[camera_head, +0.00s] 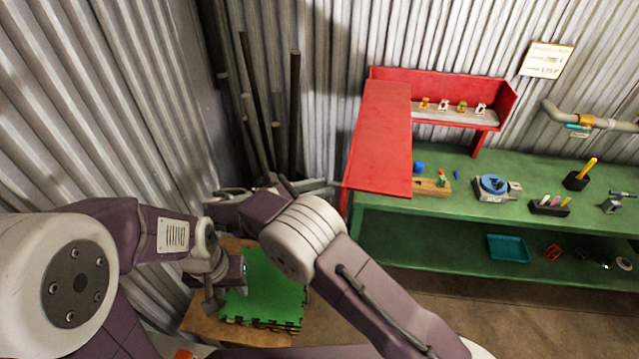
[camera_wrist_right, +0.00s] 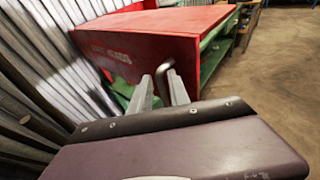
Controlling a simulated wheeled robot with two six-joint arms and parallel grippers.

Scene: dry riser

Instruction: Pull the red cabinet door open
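The red cabinet (camera_head: 448,88) stands at the back of the green bench, with its shelf showing. Its red door (camera_head: 382,135) reaches forward from the cabinet's left end, standing open. In the right wrist view, the door (camera_wrist_right: 135,55) shows a lettered face and a grey bent handle (camera_wrist_right: 161,80). My right gripper (camera_head: 318,187) is at the door's near left edge. In the wrist view its two fingers (camera_wrist_right: 162,92) lie close on both sides of the handle and appear shut on it. My left gripper (camera_head: 228,282) hangs over the green mat; its finger opening is unclear.
Several small fittings (camera_head: 453,106) sit on the cabinet shelf. The green bench (camera_head: 450,222) carries a wooden block (camera_head: 430,187) and a blue vise (camera_head: 493,186). A teal tray (camera_head: 508,248) lies on its lower shelf. Green mats (camera_head: 265,285) and dark poles (camera_head: 294,115) are at the left.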

